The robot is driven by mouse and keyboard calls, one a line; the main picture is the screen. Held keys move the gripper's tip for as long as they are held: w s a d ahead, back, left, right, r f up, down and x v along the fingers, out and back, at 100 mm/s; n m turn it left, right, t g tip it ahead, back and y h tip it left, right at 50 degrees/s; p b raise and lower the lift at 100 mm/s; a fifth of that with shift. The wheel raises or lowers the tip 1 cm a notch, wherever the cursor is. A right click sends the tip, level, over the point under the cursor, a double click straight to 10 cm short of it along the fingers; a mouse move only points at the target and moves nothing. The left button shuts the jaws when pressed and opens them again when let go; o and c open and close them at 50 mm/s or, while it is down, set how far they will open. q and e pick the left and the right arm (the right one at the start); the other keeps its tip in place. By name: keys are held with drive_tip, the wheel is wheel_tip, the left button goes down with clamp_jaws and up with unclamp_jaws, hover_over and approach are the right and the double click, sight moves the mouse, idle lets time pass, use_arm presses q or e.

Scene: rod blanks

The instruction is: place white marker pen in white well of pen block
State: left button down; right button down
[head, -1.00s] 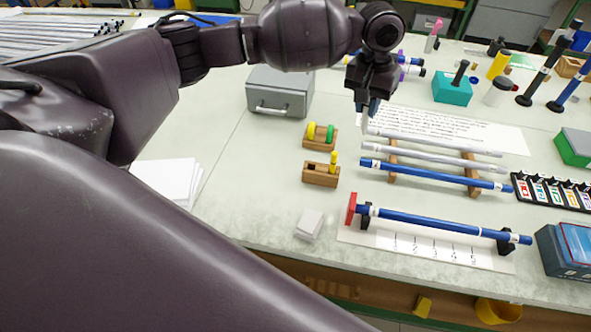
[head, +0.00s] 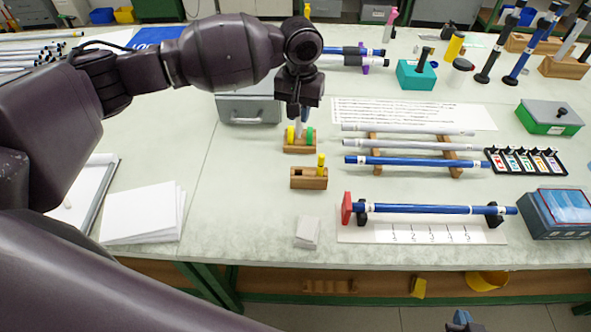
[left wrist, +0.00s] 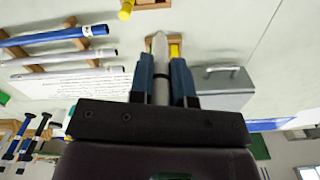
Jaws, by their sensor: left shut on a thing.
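My left gripper (head: 299,112) is shut on the white marker pen (head: 298,129), which points down. In the left wrist view the pen (left wrist: 160,68) sits between the blue fingers, its grey tip toward the wooden pen block (left wrist: 160,17). In the head view the pen block (head: 300,149) is right below, with a yellow piece (head: 291,134) and a green piece (head: 310,136) on either side of the pen. The white well is hidden by the pen, and I cannot tell whether the tip is inside. Only a bit of my right gripper (head: 461,320) shows at the bottom edge.
A second wooden block (head: 309,183) with a yellow peg stands just in front. A grey box (head: 248,109) is behind left. Rods on a wooden rack (head: 375,148) lie to the right. White paper (head: 143,212) lies left; the table between is clear.

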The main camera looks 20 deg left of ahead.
sight(299, 132)
use_arm(q)
wheel_tip(299, 132, down, 18)
drive_tip(key=shift+r, duration=0.1)
idle(0.5)
drive_tip(key=c, duration=1.1)
unclamp_jaws()
wheel_tip(299, 132, up, 12)
drive_tip(key=shift+r, duration=0.1)
